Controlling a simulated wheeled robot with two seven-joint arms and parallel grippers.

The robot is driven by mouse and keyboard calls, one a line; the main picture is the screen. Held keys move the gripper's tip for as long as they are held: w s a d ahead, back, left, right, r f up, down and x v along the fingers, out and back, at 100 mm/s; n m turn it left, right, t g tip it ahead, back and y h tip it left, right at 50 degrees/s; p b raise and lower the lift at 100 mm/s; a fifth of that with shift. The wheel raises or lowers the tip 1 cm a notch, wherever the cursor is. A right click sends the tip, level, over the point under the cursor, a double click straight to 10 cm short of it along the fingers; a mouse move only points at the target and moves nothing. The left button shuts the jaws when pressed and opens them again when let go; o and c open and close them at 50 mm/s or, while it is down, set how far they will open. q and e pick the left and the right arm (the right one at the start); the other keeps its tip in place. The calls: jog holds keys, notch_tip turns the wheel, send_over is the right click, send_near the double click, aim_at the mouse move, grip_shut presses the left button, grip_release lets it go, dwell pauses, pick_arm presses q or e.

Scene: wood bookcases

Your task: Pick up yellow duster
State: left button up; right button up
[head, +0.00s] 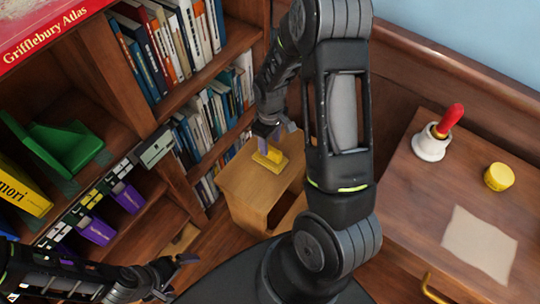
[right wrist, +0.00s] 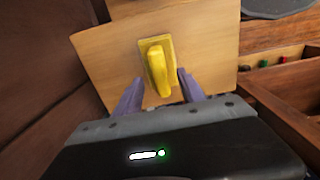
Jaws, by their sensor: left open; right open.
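The yellow duster (head: 270,156) is a flat yellow block with a raised handle. It lies on top of a small light-wood stand (head: 250,185). The right wrist view also shows the duster (right wrist: 157,68) on the wooden top (right wrist: 105,55). My right gripper (head: 272,131) is at the duster in the head view. In the right wrist view its two purple-grey fingers (right wrist: 160,92) are open, one on each side of the duster's near end; I cannot tell if they touch it. My left gripper (head: 174,276) is open and empty at the lower left, far from the duster.
A bookcase (head: 118,78) with several books fills the left. A green bookend (head: 65,148) and yellow book (head: 22,187) sit on its shelf. At right, a wooden desk (head: 400,215) holds a red-handled bell (head: 432,147), a yellow round object (head: 499,177) and a paper (head: 480,243).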

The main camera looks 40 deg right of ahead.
aim_at(270, 147)
notch_tip(270, 147, down, 5)
jog(key=shift+f, duration=0.1)
dwell(0.5)
jog(key=shift+c, duration=0.4)
grip_shut()
dwell(0.4)
